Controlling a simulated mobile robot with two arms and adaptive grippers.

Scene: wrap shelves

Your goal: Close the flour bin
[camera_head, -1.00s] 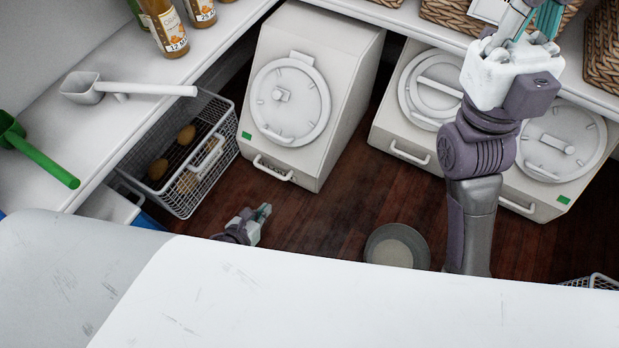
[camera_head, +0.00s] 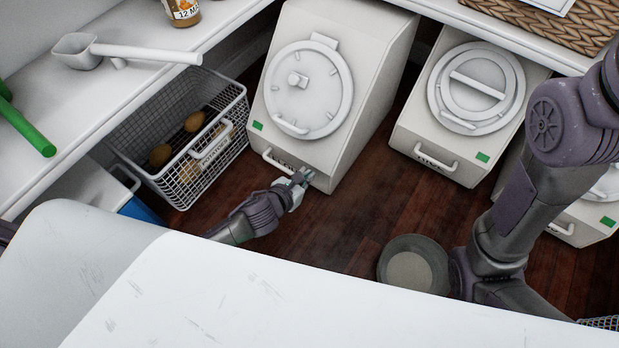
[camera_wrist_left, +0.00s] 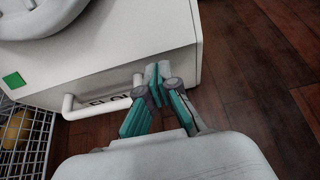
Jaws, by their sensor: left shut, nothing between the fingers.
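The flour bin (camera_head: 335,120) is a white box with a sloped front, a round lid (camera_head: 308,90) on it and a handle (camera_head: 286,163) low down. In the left wrist view the flour bin (camera_wrist_left: 110,50) shows part of a label beside its handle (camera_wrist_left: 95,108). My left gripper (camera_head: 302,177) is shut and empty at the bin's lower front edge, near the right end of the handle. Its fingertips (camera_wrist_left: 157,82) overlap the bin's edge in the left wrist view; I cannot tell if they touch. My right arm is at the right, its gripper out of frame.
A wire basket of potatoes (camera_head: 178,130) stands left of the flour bin. Another white bin (camera_head: 455,140) stands to the right. A round grey bowl (camera_head: 412,262) is on the wooden floor. A white shelf (camera_head: 110,85) holds a scoop.

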